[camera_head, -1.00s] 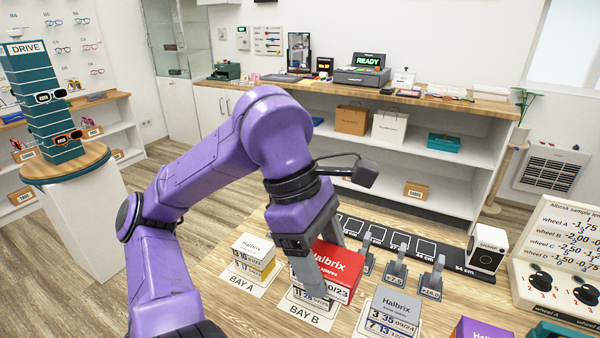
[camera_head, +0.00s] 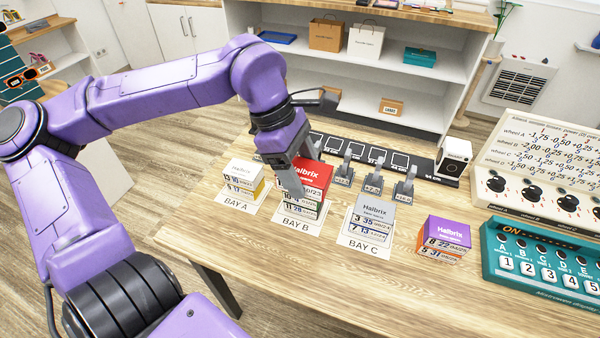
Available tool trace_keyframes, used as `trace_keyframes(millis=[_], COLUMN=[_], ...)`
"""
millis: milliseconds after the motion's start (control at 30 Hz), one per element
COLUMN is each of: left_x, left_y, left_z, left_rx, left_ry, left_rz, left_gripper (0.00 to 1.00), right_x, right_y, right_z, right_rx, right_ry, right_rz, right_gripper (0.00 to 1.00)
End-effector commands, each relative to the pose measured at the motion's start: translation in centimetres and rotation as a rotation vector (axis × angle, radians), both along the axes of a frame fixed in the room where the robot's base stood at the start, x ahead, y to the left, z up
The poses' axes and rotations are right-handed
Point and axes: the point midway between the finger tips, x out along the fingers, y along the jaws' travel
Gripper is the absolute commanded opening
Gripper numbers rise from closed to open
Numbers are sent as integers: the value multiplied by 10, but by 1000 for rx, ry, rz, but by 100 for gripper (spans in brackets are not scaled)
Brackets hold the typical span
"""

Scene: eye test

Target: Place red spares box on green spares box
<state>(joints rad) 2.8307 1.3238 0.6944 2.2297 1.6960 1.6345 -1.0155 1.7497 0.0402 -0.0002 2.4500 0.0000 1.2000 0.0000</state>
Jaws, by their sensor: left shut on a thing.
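My left gripper (camera_head: 298,172) is shut on the red spares box (camera_head: 315,174), with one finger across its near left side. The red box is upright over BAY B. Directly below it is a box with a greenish label strip (camera_head: 299,213), on the BAY B card; this looks like the green spares box, mostly hidden by the red box and the finger. The red box looks lined up with it and seems to rest on it, but I cannot tell whether a thin gap is left. My right gripper is not in view.
A white-and-yellow stack (camera_head: 244,176) stands on BAY A, a grey stack (camera_head: 373,215) on BAY C. A purple box (camera_head: 446,236) and a teal switch panel (camera_head: 545,262) are further right.

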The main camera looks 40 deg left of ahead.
Motion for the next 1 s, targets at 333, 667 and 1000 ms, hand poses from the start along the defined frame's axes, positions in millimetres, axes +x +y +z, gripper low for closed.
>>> trace_keyframes(millis=[333, 667, 1000], left_x=[60, 71, 71], left_y=[39, 46, 46], left_z=[-59, -103, -108], left_rx=[3, 2, 1], left_ry=[1, 1, -1], left_rz=[-4, -7, -7], left_gripper=[35, 35, 35], right_x=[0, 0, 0], right_y=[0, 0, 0], right_z=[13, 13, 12], right_rx=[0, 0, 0], right_ry=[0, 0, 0], right_rz=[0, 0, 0], right_gripper=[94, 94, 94])
